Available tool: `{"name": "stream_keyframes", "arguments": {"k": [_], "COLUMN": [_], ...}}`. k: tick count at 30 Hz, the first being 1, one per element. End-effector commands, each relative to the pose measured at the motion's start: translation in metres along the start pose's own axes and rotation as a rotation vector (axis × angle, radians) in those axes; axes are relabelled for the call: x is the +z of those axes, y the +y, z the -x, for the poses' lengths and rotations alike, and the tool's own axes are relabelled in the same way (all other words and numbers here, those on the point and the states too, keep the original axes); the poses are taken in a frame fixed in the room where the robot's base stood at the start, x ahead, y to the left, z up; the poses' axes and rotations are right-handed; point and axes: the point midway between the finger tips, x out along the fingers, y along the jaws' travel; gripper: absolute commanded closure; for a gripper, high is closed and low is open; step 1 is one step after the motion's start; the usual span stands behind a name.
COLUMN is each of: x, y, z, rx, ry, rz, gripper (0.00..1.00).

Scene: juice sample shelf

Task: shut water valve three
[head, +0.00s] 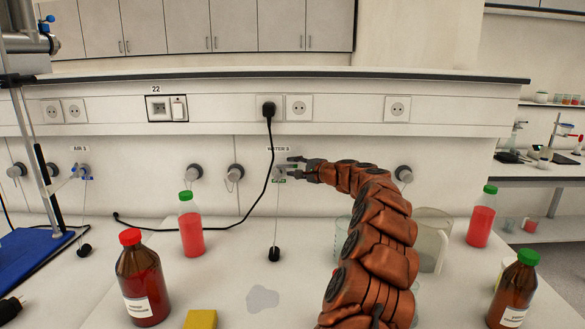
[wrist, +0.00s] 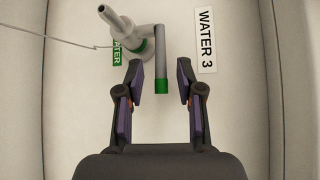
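The water valve three (wrist: 135,50) is a grey tap with green bands on the wall, beside a label reading WATER 3 (wrist: 207,40) in the wrist view. Its grey lever (wrist: 160,58) with a green tip lies between my gripper's two fingers (wrist: 160,70), with a gap on each side. The fingers are open and hold nothing. In the head view my gripper (head: 293,169) is at the wall valve under the WATER 3 label (head: 279,149). The gripper partly hides the valve there.
A black cable (head: 268,150) hangs just left of the valve. Below stand a red bottle with green cap (head: 191,235), a brown bottle with red cap (head: 142,285), a clear jug (head: 432,240) and a yellow block (head: 200,319). Other wall valves (head: 235,172) flank it.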

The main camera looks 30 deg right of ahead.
Motion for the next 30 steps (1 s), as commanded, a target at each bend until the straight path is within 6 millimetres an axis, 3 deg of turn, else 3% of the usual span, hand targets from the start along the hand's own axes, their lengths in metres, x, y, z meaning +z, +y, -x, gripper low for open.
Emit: {"name": "stream_keyframes", "arguments": {"k": [21, 30], "x": [0.000, 0.001], "y": [-0.002, 0.000], "z": [0.093, 0.107], "rx": [-0.004, -0.001], "ry": [0.000, -0.001], "rz": [0.000, 0.001], "gripper": [0.63, 0.63]}}
